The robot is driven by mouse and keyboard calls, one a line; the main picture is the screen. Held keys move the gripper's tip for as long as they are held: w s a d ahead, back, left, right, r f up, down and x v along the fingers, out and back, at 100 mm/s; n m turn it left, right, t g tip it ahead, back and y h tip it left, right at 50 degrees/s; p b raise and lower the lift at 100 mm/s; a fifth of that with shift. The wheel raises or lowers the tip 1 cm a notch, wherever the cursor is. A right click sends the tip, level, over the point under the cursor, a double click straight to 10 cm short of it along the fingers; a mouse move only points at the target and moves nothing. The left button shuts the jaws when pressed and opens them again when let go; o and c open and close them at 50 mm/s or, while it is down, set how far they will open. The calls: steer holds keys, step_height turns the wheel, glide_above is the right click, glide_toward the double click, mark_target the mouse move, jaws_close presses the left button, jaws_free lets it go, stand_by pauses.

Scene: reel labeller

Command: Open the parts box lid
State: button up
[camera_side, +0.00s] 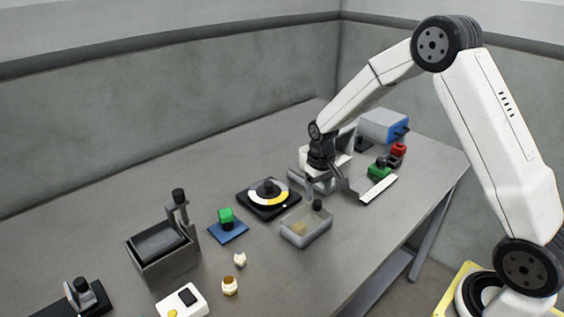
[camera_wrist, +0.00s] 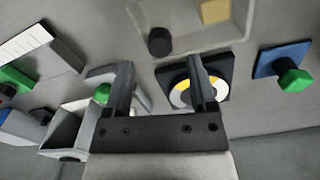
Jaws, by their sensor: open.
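The parts box appears to be the clear, see-through box (camera_side: 305,229) near the middle of the table, with a tan block (camera_side: 299,228) showing inside. A black knob (camera_side: 318,205) stands at its far edge, and the lid looks shut. In the wrist view the box (camera_wrist: 205,42) is at the top, with the knob (camera_wrist: 160,41) at its lower left corner and the tan block (camera_wrist: 215,10) above. My gripper (camera_side: 310,192) is just behind the box, pointing down. Its two fingers (camera_wrist: 158,65) are apart and empty, and the knob shows beyond the gap between them.
A black-based dial with a yellow and white ring (camera_side: 268,196) stands close left of my gripper. A blue pad with a green block (camera_side: 227,228) is further left.

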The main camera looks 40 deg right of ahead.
mark_target(317, 202)
steer(key=shift+f, duration=1.75)
jaws_close()
